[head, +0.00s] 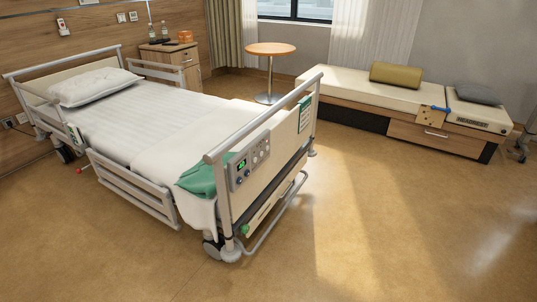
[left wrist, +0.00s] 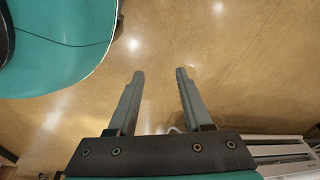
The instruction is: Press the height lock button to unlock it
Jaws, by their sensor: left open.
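The height lock button is likely on the grey control panel (head: 249,160) on the outer face of the bed's footboard (head: 284,136). The panel has a lit green display (head: 242,164) and several round knobs or buttons; I cannot tell which one is the height lock. In the left wrist view my left gripper (left wrist: 160,72) is open and empty, its two fingers spread above bare floor. Neither gripper shows in the head view, and my right gripper is not in view.
The hospital bed (head: 130,118) stands at left with a pillow (head: 95,87) and green cloth (head: 198,178). A round table (head: 270,49) and bench (head: 380,95) stand behind. The floor (head: 380,220) right of the bed is clear.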

